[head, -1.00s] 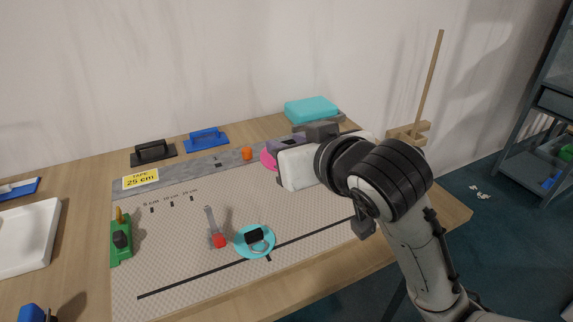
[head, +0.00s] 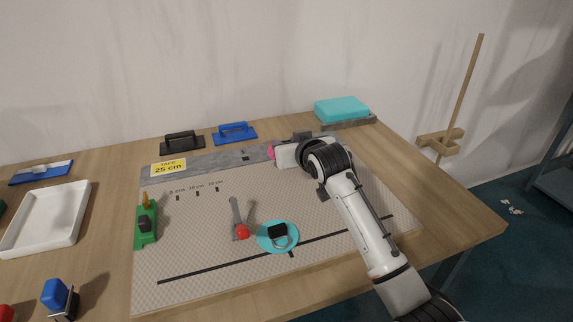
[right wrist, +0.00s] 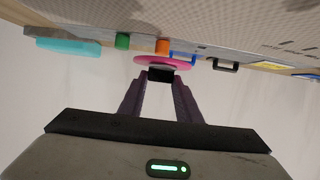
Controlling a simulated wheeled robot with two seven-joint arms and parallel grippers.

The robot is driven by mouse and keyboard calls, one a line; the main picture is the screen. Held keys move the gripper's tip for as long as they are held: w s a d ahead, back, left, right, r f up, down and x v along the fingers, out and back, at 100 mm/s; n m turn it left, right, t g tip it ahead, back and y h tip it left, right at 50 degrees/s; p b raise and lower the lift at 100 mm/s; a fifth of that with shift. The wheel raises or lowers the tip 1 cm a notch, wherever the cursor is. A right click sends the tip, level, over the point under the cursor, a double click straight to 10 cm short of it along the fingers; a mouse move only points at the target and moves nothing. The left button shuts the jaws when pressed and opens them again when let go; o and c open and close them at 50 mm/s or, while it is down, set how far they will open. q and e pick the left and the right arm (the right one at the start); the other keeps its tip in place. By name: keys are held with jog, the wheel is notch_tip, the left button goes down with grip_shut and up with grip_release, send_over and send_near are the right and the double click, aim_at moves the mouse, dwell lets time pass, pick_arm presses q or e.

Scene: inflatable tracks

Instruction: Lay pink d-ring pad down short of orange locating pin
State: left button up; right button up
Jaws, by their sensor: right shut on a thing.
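The pink d-ring pad (head: 271,153) shows only as a sliver at the left of my right gripper in the head view. In the right wrist view the pad (right wrist: 150,60) shows as a pink disc with a black block (right wrist: 160,75) between my fingers. My right gripper (right wrist: 160,79) is shut on that block. The orange locating pin (right wrist: 162,46) stands just beyond the pad in the wrist view. I cannot make the pin out in the head view, and whether pad and pin touch is unclear. My left gripper is not in view.
A teal pad (head: 264,240) with a black block and ring lies on the patterned sheet (head: 200,270), beside a red-ended tool (head: 241,231). Black (head: 182,142) and blue (head: 234,133) handled tools stand at the back. A teal case (head: 342,108) is at back right.

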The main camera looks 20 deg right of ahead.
aim_at(287, 174)
jog(key=shift+f, duration=2.75)
jog(key=shift+f, duration=0.2)
jog(key=o, duration=1.1)
jog(key=shift+c, duration=0.2)
jog(key=shift+r, duration=0.2)
jog(key=v, duration=1.2)
jog(key=shift+p, duration=0.3)
